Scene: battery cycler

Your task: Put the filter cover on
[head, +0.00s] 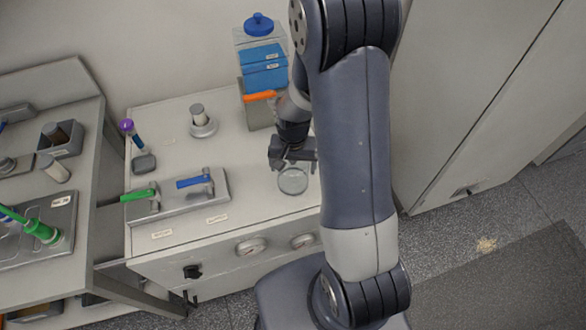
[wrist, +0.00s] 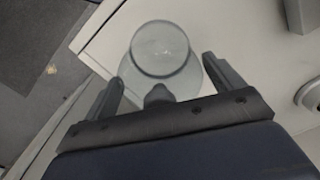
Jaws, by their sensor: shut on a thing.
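A clear round glass-like cover (head: 293,181) shows near the front right of the white cabinet top, just under my gripper (head: 292,153). In the wrist view, the clear cover (wrist: 160,48) is between the two fingers of my gripper (wrist: 168,86), its round rim facing away from the wrist. My gripper is shut on it. I cannot tell whether the cover touches the cabinet top or is a little above it. A short metal cylinder on a round base (head: 202,124) stands at the back middle of the cabinet top; I cannot tell whether it is the filter.
A grey block with green and blue handles (head: 179,198) lies left of my gripper. A purple-capped tube (head: 133,132) stands behind it. The cabinet top (head: 252,160) is clear in the middle.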

